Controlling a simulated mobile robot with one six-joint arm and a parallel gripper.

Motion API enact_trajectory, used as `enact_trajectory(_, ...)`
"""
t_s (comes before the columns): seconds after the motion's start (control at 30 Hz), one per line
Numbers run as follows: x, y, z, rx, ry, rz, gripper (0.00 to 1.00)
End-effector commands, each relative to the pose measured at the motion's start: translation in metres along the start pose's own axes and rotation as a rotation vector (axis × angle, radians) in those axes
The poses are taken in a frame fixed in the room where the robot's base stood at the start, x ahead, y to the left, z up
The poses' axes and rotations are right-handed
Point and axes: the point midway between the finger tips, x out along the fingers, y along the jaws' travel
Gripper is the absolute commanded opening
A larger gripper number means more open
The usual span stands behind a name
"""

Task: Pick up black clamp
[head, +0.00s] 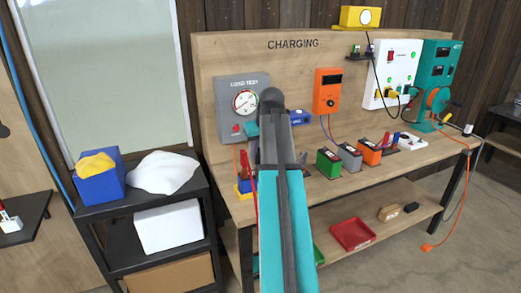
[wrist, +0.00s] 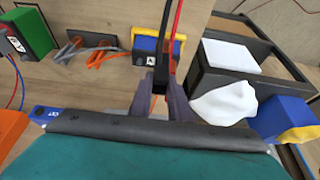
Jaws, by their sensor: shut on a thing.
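In the wrist view, the black clamp (wrist: 160,80) is between the fingers of my gripper (wrist: 164,98), which is shut on it. A black cable rises from the clamp, with a red cable (wrist: 176,30) close beside it. Behind the fingers is a blue block (wrist: 146,47) with a yellow edge and a label. In the head view, my arm hides the clamp and the fingers. A blue and yellow piece (head: 244,186) shows just left of my arm there, by the red cable.
A charging bench (head: 225,57) carries a load tester (head: 243,108), an orange meter (head: 327,92) and several coloured batteries, including a green one (head: 328,163). Left of it stands a black shelf (head: 90,220) with a blue bin (head: 97,182) and white cloth (head: 163,172).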

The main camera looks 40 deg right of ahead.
Motion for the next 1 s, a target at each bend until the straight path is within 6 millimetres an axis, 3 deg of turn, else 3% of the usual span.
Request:
enact_trajectory(0.1,-0.007,-0.012,0.017,0.0,0.002,0.001,0.0)
enact_trajectory(0.4,-0.022,-0.03,0.039,-0.002,0.001,0.0,0.0)
enact_trajectory(1.0,-0.027,-0.035,0.045,-0.001,0.0,0.0,0.0)
